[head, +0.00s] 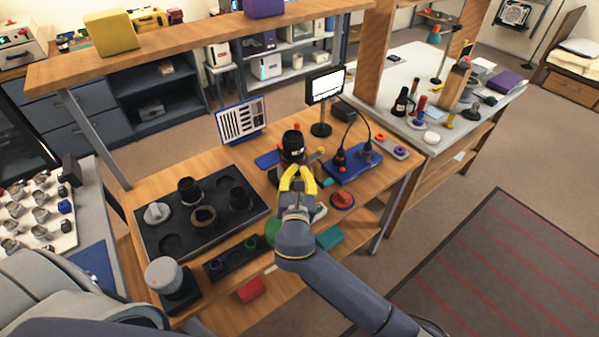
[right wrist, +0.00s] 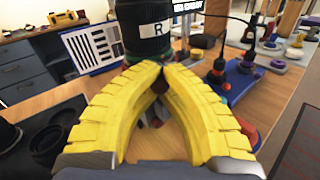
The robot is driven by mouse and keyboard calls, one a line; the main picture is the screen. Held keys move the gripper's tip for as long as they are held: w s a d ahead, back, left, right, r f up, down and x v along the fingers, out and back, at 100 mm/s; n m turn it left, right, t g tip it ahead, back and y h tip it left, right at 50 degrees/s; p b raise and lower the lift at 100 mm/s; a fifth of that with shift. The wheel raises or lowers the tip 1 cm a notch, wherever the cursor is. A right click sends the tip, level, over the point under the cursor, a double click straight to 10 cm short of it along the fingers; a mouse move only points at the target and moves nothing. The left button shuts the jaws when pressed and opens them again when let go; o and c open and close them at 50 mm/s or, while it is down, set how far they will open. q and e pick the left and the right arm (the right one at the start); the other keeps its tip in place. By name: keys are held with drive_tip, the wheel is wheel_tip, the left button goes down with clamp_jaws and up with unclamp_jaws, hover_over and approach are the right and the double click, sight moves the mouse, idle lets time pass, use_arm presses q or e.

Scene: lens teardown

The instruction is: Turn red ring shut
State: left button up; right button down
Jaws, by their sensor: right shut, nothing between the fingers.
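A black lens (head: 293,143) stands upright at the back middle of the bench. In the right wrist view the lens (right wrist: 145,32) carries a white label with an R. My right gripper (head: 298,170) has yellow fingers, shut and empty. In the right wrist view its fingertips (right wrist: 160,68) meet just in front of the lens's lower part; I cannot tell whether they touch it. I cannot clearly make out a red ring on the lens; its lower part is partly hidden by the fingers. My left gripper is not in view.
A black tray (head: 164,248) with lens parts lies to the left. A striped chart (head: 240,121) and a small screen (head: 325,86) stand behind. A blue board (head: 352,169) with cabled parts and a red knob-like piece (head: 342,199) are to the right. A grey cylinder (head: 164,274) stands front left.

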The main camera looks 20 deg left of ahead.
drive_tip(key=shift+s+a+h, duration=0.1)
drive_tip(key=shift+a+h, duration=0.05)
drive_tip(key=shift+h, duration=0.15)
idle(0.4)
drive_tip(key=c, duration=1.3)
unclamp_jaws()
drive_tip(key=v, duration=1.2)
drive_tip(key=shift+f, duration=0.1)
drive_tip(key=shift+m, duration=0.3)
